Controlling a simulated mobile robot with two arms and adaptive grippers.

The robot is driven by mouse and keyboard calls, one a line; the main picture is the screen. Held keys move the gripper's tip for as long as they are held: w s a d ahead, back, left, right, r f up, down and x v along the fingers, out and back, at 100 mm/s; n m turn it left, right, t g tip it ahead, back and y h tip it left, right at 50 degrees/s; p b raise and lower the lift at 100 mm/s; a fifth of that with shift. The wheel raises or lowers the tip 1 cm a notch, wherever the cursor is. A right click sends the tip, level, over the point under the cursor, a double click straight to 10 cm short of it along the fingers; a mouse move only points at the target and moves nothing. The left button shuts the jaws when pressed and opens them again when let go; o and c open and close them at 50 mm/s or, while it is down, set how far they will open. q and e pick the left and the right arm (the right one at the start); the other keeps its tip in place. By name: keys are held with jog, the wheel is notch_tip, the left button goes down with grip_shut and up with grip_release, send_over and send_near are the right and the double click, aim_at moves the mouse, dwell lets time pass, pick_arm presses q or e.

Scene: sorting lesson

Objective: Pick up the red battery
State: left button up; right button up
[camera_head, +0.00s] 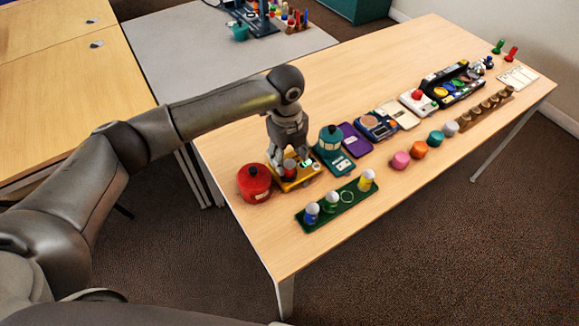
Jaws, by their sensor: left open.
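My left gripper (288,163) points down over a small yellow stand (296,182) near the table's left end. Its fingers are open. A small red upright piece (289,166) shows between or just behind the fingers; it may be the red battery, but the fingers partly hide it and I cannot tell if they touch it. Another small red upright object (511,54) stands at the far right end beside a green one (498,46). My right gripper is not in view.
A round red pot (254,182) stands close left of the gripper, a teal lantern-like device (333,143) close right. A green board (327,212) with several pegs lies in front. Coloured knobs (401,160) line the near edge. The table's back left is clear.

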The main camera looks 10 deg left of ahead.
aim_at(289, 162)
pick_arm(q)
notch_tip(289, 162, down, 3)
jog(key=shift+s+r, duration=0.15)
jog(key=shift+f, duration=0.5)
jog(key=c, duration=0.4)
jog(key=shift+c, duration=1.4)
jog(key=c, duration=0.5)
grip_shut()
jog(key=shift+r, duration=0.2)
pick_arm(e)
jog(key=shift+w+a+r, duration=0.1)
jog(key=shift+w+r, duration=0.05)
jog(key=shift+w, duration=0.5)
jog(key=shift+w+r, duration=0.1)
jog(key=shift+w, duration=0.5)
